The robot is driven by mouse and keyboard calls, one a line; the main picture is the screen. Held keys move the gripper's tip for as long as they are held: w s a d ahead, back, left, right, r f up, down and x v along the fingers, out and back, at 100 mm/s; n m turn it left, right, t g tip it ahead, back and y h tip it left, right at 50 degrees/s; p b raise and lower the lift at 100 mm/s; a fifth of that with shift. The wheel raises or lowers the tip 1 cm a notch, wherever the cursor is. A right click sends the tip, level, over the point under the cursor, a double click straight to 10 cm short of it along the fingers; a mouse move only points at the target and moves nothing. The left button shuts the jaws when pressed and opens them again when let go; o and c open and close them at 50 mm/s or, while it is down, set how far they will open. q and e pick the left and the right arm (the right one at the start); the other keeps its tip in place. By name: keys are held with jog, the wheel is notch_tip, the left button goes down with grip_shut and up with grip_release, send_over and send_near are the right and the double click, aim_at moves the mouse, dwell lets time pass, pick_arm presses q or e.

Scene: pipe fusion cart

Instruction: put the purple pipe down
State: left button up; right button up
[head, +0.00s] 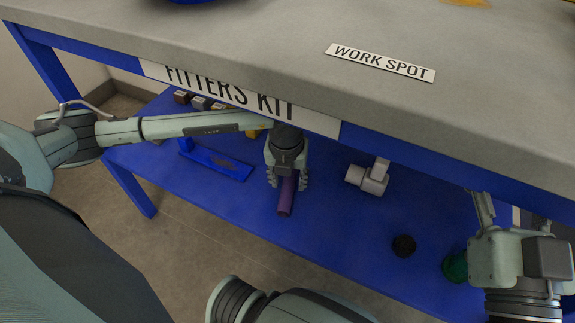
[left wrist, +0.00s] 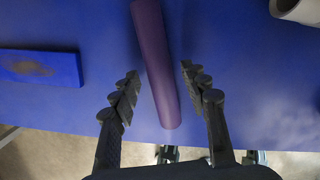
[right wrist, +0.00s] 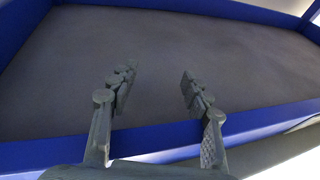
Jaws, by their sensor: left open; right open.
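The purple pipe (head: 286,196) lies on the blue lower shelf (head: 330,225) of the cart. It also shows in the left wrist view (left wrist: 155,65), running between the fingers. My left gripper (head: 287,182) is open just over the pipe, with a finger on each side and a visible gap to it in the left wrist view (left wrist: 158,82). The pipe's far end is hidden under the gripper in the head view. My right gripper (right wrist: 158,88) is open and empty, above a grey surface with a raised blue rim. In the head view its fingers are mostly hidden.
On the shelf, a grey pipe fitting (head: 368,178) lies right of the pipe, a black round piece (head: 404,245) and a green piece (head: 455,266) farther right. A blue block (head: 215,160) lies left. The grey worktop (head: 300,50) overhangs the shelf.

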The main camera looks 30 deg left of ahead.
aim_at(287, 190)
pick_arm(q)
notch_tip(287, 190, up, 11)
jog(key=s+p, duration=0.1)
jog(key=shift+s+d, duration=0.25)
jog(key=shift+d, duration=0.05)
pick_arm(e)
notch_tip(287, 190, down, 7)
jog(key=w+d+g+h, duration=0.1)
jog(key=d+g+h, duration=0.1)
jog(key=g, duration=0.1)
jog(key=shift+w+d+f+g, duration=0.2)
jog(key=shift+w+d+g, duration=0.1)
jog(key=shift+g, duration=0.1)
